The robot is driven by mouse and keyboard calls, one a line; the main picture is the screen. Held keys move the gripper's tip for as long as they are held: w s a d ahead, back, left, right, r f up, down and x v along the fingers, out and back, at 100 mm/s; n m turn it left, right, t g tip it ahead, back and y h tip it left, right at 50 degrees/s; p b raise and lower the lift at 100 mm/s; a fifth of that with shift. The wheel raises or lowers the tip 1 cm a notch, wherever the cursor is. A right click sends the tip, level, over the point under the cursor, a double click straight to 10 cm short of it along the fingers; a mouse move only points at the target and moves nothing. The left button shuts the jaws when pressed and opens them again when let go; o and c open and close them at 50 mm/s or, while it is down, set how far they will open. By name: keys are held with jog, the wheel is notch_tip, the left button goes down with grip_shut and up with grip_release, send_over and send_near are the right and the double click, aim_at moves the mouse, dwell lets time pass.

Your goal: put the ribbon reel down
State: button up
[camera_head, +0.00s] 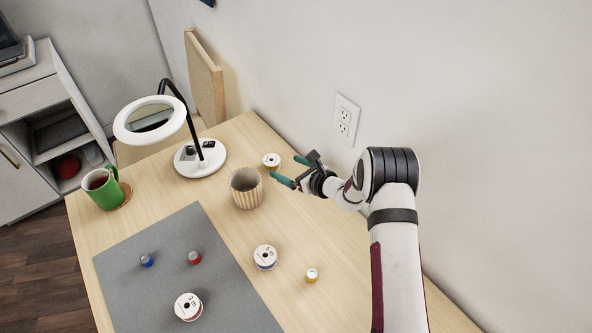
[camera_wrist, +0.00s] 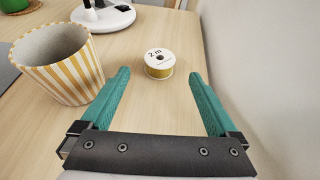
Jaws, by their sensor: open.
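A ribbon reel with yellow ribbon and a white "2 m" label (camera_head: 271,160) stands flat on the wooden table near the wall, behind the striped cup. It also shows in the wrist view (camera_wrist: 159,63), just beyond and between my fingertips, apart from both. My gripper (camera_head: 290,170) is open and empty, low over the table. Its teal fingers (camera_wrist: 160,82) are spread wide. Two more white-topped reels are in the head view: one with blue ribbon (camera_head: 265,257) on the wood, and one marked "3 m" (camera_head: 188,306) on the grey mat.
A striped cup (camera_head: 246,188) stands left of my gripper, also close in the wrist view (camera_wrist: 58,62). A lamp (camera_head: 190,158), green mug (camera_head: 104,188), grey mat (camera_head: 170,262) with blue and red spools, and a yellow spool (camera_head: 312,275) are around. The wall (camera_wrist: 262,70) is close on the right.

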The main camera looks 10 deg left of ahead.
jog(key=v, duration=0.5)
jog(key=shift+d, duration=0.1)
jog(key=s+a+r+n+g, duration=0.2)
jog(key=s+r+n+g, duration=0.6)
jog(key=s+r+n, duration=0.8)
jog(key=s+d+n+h, duration=0.1)
jog(key=s+d+h, duration=0.1)
jog(key=s+d, duration=0.3)
jog(key=s+d+n+h, duration=0.2)
jog(key=s+d, duration=0.3)
jog(key=s, duration=0.6)
jog(key=s+d+n+h, duration=0.1)
jog(key=s+d+h, duration=0.3)
jog(key=s, duration=0.4)
jog(key=shift+d+r+g, duration=0.4)
jog(key=shift+d, duration=0.25)
jog(key=shift+o, duration=0.4)
jog(key=shift+s, duration=0.1)
